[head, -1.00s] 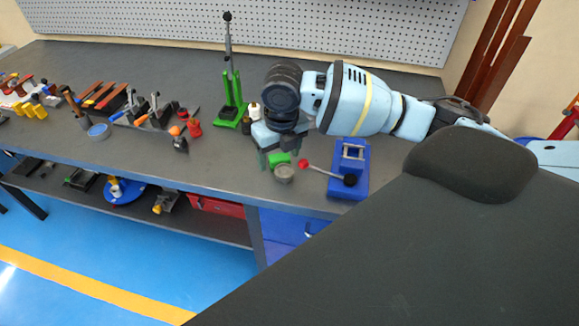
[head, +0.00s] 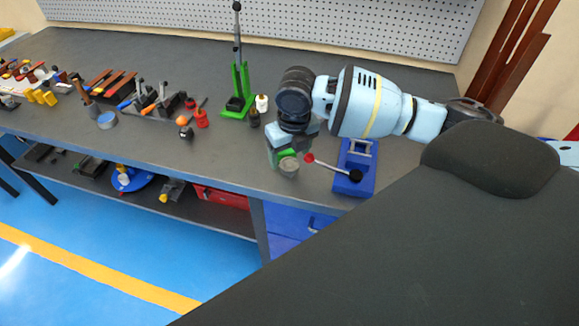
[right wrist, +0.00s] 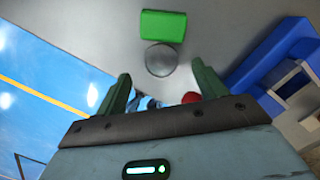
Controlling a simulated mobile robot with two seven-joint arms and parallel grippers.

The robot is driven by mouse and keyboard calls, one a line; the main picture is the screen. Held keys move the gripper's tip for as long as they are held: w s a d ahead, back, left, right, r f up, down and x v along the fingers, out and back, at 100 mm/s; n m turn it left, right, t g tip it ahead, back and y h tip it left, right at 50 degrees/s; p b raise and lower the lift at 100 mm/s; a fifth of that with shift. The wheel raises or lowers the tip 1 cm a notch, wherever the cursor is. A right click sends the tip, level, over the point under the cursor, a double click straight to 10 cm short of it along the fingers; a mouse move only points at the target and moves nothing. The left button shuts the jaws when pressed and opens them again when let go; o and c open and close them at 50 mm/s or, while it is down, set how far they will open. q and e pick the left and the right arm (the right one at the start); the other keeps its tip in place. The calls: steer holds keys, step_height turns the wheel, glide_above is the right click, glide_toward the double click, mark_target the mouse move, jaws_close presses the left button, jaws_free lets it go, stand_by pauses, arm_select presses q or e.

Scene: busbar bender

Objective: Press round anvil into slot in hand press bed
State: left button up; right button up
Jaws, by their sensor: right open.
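A grey round piece (head: 289,166), which looks like the round anvil, is on the bench near its front edge. It shows as a disc in the right wrist view (right wrist: 160,60), beside a green block (right wrist: 163,26). My right gripper (right wrist: 163,82) is open and empty, its two green fingers spread, with the disc ahead of the fingertips and apart from them. In the head view the right gripper (head: 288,150) is close over the disc and partly hides the green block. A green upright stand with a tall lever (head: 238,90), possibly the hand press, is further back; its slot cannot be made out.
A blue device (head: 354,180) with a red-knobbed lever (head: 309,158) stands right of the gripper. Small bottles (head: 262,103) stand near the green stand. Several tools (head: 150,105) lie to the left. The bench (head: 225,155) is clear left of the gripper.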

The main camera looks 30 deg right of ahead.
mark_target(290, 165)
steer(key=shift+w+d+f, duration=0.1)
steer(key=shift+w+f, duration=0.1)
steer(key=shift+f, duration=1.75)
steer(key=shift+c, duration=0.3)
steer(key=c, duration=1.1)
steer(key=shift+r, duration=0.8)
steer(key=shift+a+r, duration=0.2)
steer(key=shift+r, duration=0.9)
steer(key=s+a, duration=0.1)
steer(key=a, duration=0.4)
steer(key=s+a+r, duration=0.1)
steer(key=a, duration=0.4)
steer(key=a+b, duration=0.1)
steer(key=a, duration=0.4)
steer(key=shift+s+a+r, duration=0.15)
steer(key=shift+s+a, duration=0.05)
steer(key=shift+s, duration=0.2)
